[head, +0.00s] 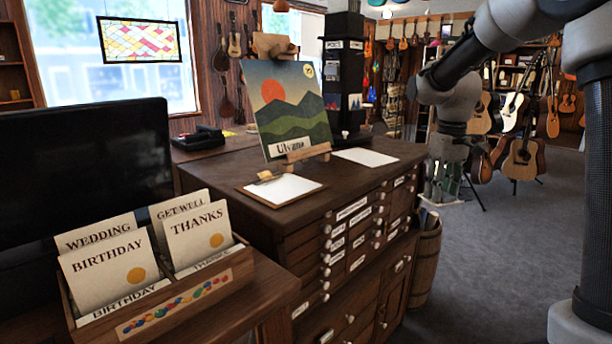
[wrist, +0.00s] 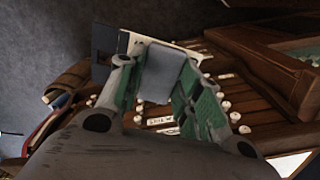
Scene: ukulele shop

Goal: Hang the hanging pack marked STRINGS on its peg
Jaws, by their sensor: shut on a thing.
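My gripper (head: 443,190) hangs fingers down at the right of the drawer cabinet in the head view, over the grey floor. In the wrist view my gripper (wrist: 160,95) is shut on a flat grey-blue piece, which I take to be the hanging pack (wrist: 162,72). No STRINGS marking can be read on it, and in the head view I cannot make the pack out.
A dark wooden cabinet (head: 300,225) with labelled drawers bears an easel picture (head: 288,105) and clipboard (head: 284,188). A wooden barrel (head: 426,262) stands beside it. A card box (head: 165,305) and black screen (head: 85,170) are at left.

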